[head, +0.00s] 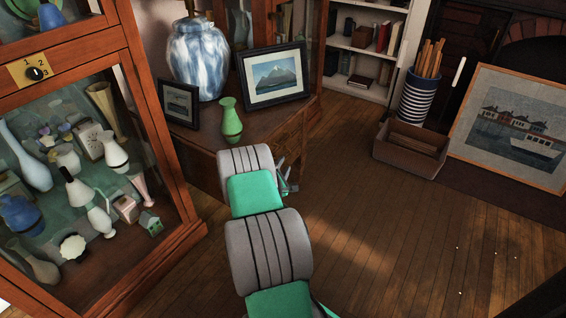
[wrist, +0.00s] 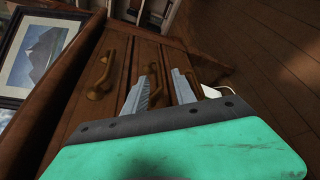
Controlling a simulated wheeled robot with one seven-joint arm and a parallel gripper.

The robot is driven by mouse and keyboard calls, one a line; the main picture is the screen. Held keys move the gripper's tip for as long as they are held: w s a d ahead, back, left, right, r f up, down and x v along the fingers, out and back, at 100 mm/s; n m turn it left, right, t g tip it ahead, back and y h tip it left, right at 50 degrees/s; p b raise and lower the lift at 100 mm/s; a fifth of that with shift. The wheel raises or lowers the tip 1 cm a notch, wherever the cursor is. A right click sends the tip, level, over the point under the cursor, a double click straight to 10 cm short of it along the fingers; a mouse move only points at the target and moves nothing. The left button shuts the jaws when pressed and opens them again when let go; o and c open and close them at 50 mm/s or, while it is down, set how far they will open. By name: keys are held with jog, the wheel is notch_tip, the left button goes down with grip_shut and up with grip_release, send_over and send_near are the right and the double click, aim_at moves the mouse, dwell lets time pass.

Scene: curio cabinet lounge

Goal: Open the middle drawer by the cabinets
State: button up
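The wooden drawer cabinet (head: 218,158) stands in the corner beyond my arm, its drawer fronts seen edge-on in the head view. The wrist view is turned sideways, with the cabinet top at left. There the upper drawer front (wrist: 88,118) has a curved brass handle (wrist: 103,76). The middle drawer front (wrist: 145,58) has a second brass handle (wrist: 153,80). My gripper (wrist: 160,88) is open, its two grey fingers on either side of this second handle. I cannot tell whether they touch it. The drawer fronts look flush. In the head view my gripper (head: 286,178) is partly hidden by my arm.
On the cabinet stand a green vase (head: 231,120), a blue-white vase (head: 198,58) and a framed mountain picture (head: 273,76). A glass display case (head: 190,232) is at left. A wooden box (head: 408,150) sits at right. The wood floor (head: 390,235) between is clear.

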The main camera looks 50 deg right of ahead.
jog(key=x, duration=0.2)
jog(key=b+x, duration=0.1)
jog(key=x, duration=0.1)
jog(key=shift+w+f, duration=0.1)
jog(key=shift+w, duration=0.2)
jog(key=shift+c, duration=0.5)
grip_shut()
jog(key=shift+a, duration=0.1)
dwell(0.5)
